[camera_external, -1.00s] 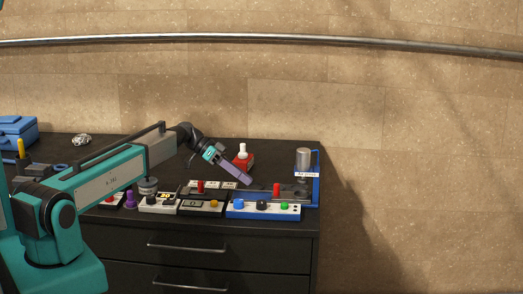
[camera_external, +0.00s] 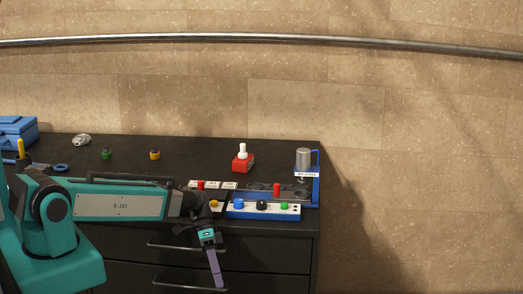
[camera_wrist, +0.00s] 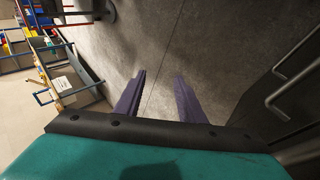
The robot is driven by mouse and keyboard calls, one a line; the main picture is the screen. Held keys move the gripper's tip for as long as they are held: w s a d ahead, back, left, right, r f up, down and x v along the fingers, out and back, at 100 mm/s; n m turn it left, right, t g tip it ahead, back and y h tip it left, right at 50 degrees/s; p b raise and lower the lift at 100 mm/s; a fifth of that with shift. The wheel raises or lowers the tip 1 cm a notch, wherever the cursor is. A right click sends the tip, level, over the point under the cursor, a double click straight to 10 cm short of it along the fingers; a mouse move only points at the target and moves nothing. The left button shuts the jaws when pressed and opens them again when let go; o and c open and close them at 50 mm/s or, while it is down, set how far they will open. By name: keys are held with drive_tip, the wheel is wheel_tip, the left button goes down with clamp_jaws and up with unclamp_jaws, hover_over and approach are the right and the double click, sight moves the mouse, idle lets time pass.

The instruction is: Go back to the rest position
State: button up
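My gripper (camera_external: 217,270) hangs pointing down in front of the black cabinet, below the tabletop edge in the external view. In the wrist view its two purple fingers (camera_wrist: 159,80) stand apart with only grey floor between them, so it is open and empty. My teal arm reaches level across the front of the table, with the wrist bent down. The press (camera_external: 304,160), with its grey cylinder and blue frame, stands at the table's right end. Its blue and white button panel (camera_external: 262,210) is to the right of my wrist.
Drawer handles (camera_external: 187,288) are close to my gripper. My arm hides some control boxes.

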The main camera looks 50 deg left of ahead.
drive_tip(key=s+a+f+n+g+y+b, duration=0.1)
drive_tip(key=s+a+f+n+y+b, duration=0.1)
drive_tip(key=s+f, duration=0.5)
drive_tip(key=s+a+f+n+g+y+b, duration=0.1)
drive_tip(key=s+a+f+n+y+b, duration=0.1)
drive_tip(key=s+f, duration=0.5)
drive_tip(key=s+a+f+n+g+y+b, duration=0.1)
drive_tip(key=s+f+b, duration=0.5)
drive_tip(key=f, duration=1.1)
drive_tip(key=shift+s+a+n+y, duration=0.5)
drive_tip(key=shift+s+a+y, duration=0.4)
drive_tip(key=shift+a+y, duration=0.5)
drive_tip(key=shift+d, duration=0.1)
